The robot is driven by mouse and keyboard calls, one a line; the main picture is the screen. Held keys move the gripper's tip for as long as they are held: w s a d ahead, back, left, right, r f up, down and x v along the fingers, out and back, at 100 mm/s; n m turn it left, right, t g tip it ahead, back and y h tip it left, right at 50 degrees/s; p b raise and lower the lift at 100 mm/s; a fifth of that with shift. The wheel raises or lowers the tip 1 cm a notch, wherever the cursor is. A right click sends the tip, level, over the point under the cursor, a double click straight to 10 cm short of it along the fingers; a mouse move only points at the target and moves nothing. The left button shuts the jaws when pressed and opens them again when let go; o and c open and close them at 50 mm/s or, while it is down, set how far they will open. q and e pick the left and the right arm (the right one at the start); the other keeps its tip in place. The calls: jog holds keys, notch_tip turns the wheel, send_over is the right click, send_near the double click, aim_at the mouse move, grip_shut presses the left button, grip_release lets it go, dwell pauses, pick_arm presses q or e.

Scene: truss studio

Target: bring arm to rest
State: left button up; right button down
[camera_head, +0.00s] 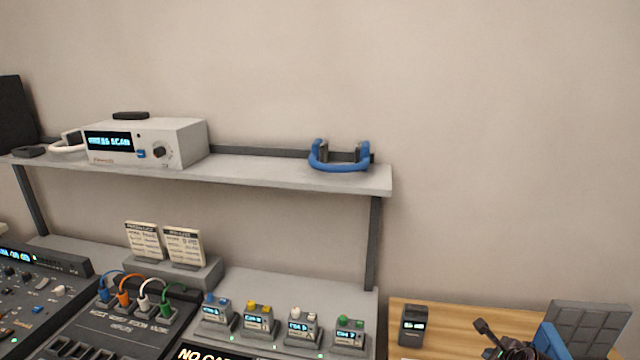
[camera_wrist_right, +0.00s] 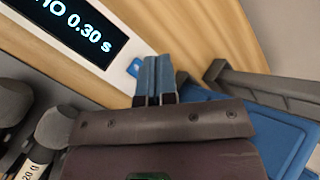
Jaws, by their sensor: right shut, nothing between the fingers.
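In the right wrist view my right gripper (camera_wrist_right: 154,75) shows its two blue fingers pressed together, with nothing between them. The fingertips lie in front of the light wooden tabletop (camera_wrist_right: 205,30), beside the edge of a white device with a lit display (camera_wrist_right: 70,22). A blue tray-like thing (camera_wrist_right: 240,125) is to the right of the fingers; I cannot tell the gap between them. In the head view my right gripper is hard to make out among dark parts at the lower right. My left gripper is in neither view.
In the head view a grey shelf (camera_head: 270,174) carries a white device (camera_head: 150,141) and a blue-banded headset (camera_head: 340,158). Below are a mixer (camera_head: 30,290) and several small coloured-top units. A dark handheld device (camera_head: 412,325) stands on the wooden table (camera_head: 455,314). The wall above is clear.

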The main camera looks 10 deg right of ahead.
jog(key=s+a+r+n+g, duration=0.25)
jog(key=s+a+n, duration=0.35)
jog(key=s+n, duration=0.35)
jog(key=s+a+r+n+g, duration=0.1)
jog(key=s+a+r+n, duration=0.2)
jog(key=s+a+n, duration=0.55)
jog(key=s+a+r+n+g, duration=0.2)
jog(key=s+a+r+n, duration=0.15)
jog(key=s+n, duration=0.75)
jog(key=w+f+t+b, duration=0.1)
jog(key=w+f+t, duration=0.1)
jog(key=f, duration=0.2)
jog(key=w+f+t, duration=0.2)
jog(key=f, duration=0.2)
jog(key=w+f+t+b, duration=0.1)
jog(key=f+t, duration=0.2)
jog(key=f, duration=0.2)
jog(key=shift+w+a+y+b, duration=0.3)
jog(key=shift+w+b, duration=0.05)
jog(key=shift+w, duration=0.05)
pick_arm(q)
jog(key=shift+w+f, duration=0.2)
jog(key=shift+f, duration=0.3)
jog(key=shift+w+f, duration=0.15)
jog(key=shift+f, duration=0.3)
pick_arm(e)
jog(key=shift+w+f+t, duration=0.1)
jog(key=shift+f+t, duration=0.45)
jog(key=shift+f, duration=0.1)
